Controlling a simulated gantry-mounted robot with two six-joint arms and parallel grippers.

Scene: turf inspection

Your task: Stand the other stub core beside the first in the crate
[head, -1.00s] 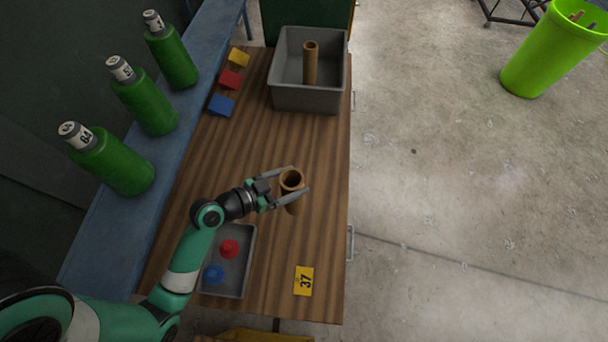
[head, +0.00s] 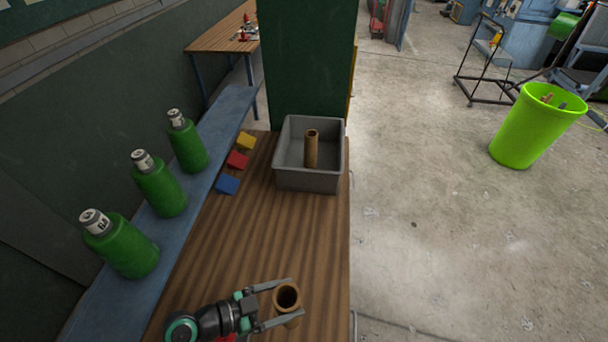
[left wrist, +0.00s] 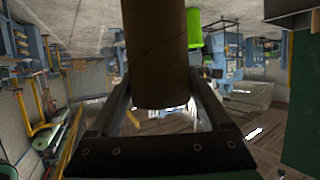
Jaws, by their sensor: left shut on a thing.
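One brown stub core (head: 311,150) stands upright in the grey crate (head: 308,182) at the far end of the wooden table. My left gripper (head: 292,303) is shut on the other stub core (head: 287,297), a hollow brown tube held roughly upright over the near part of the table. In the left wrist view this core (left wrist: 157,55) fills the middle between the fingers, and its upper part is cut off by the frame. The held core is well apart from the crate. My right gripper is not in view.
Yellow, red and blue blocks (head: 238,160) lie left of the crate. Several green bottles (head: 160,187) stand on the blue bench along the left. A lime green bin (head: 535,125) stands on the floor at right. The table between gripper and crate is clear.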

